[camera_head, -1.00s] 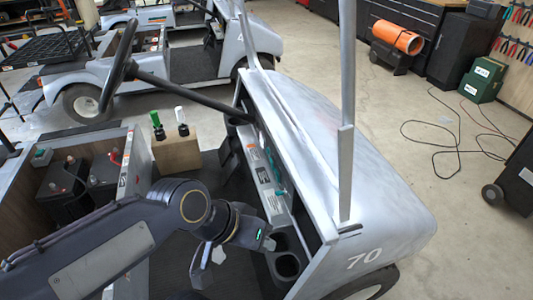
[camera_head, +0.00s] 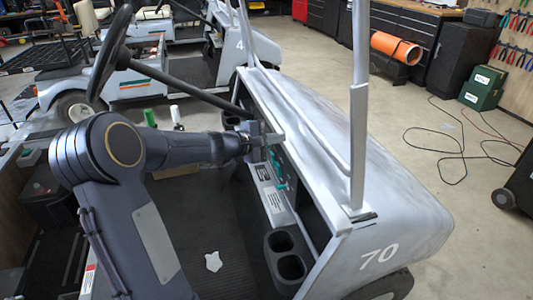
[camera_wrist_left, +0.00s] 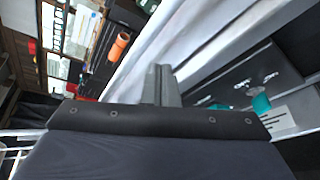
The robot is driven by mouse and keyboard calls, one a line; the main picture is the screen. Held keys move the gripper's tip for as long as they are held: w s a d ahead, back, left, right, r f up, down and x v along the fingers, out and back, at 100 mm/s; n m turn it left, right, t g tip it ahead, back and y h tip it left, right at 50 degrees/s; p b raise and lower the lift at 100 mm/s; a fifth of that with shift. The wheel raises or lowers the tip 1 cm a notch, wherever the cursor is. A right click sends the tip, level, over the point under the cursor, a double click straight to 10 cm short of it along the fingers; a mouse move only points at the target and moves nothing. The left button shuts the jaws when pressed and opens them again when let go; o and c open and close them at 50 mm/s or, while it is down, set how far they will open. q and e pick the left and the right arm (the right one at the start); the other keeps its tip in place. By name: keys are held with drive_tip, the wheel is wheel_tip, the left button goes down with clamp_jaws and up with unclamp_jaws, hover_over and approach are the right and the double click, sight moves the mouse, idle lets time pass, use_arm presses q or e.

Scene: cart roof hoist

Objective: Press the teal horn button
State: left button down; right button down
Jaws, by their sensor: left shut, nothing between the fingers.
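Teal parts (camera_head: 278,168) sit on the cart's dashboard panel, just below and beside my left gripper; I cannot tell which one is the horn button. In the left wrist view a teal knob-like part (camera_wrist_left: 261,103) stands on the dark panel, right of the fingers and apart from them. My left gripper (camera_head: 269,141) is shut and empty, held at the upper dash near the frame bar. Its closed fingers show in the left wrist view (camera_wrist_left: 162,84). Any contact with the dash cannot be made out. My right gripper is not in view.
A grey cup holder (camera_head: 287,257) is at the dash's near end. The steering column (camera_head: 185,85) crosses behind my arm. A roof post (camera_head: 358,110) rises from the cowl. Green and white levers (camera_head: 150,117) stand left. The floor mat (camera_head: 225,235) is clear except for a white patch.

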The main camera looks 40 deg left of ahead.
use_arm(q)
drive_tip(key=w+a+f+n+t+y+b, duration=0.1)
drive_tip(key=a+f+n, duration=0.4)
drive_tip(key=a, duration=0.5)
drive_tip(key=w+a+f+n+t+y+b, duration=0.1)
drive_tip(key=a+f+n+y+b, duration=0.2)
drive_tip(key=a+f, duration=0.7)
drive_tip(key=n+y, duration=0.2)
drive_tip(key=y, duration=0.1)
drive_tip(key=shift+w+n, duration=0.2)
drive_tip(key=shift+n, duration=0.2)
drive_tip(key=shift+d, duration=0.1)
drive_tip(key=w+d+b, duration=0.4)
drive_tip(key=w+d, duration=0.1)
drive_tip(key=w, duration=0.2)
drive_tip(key=shift+d+b, duration=0.25)
drive_tip(key=shift+b, duration=0.05)
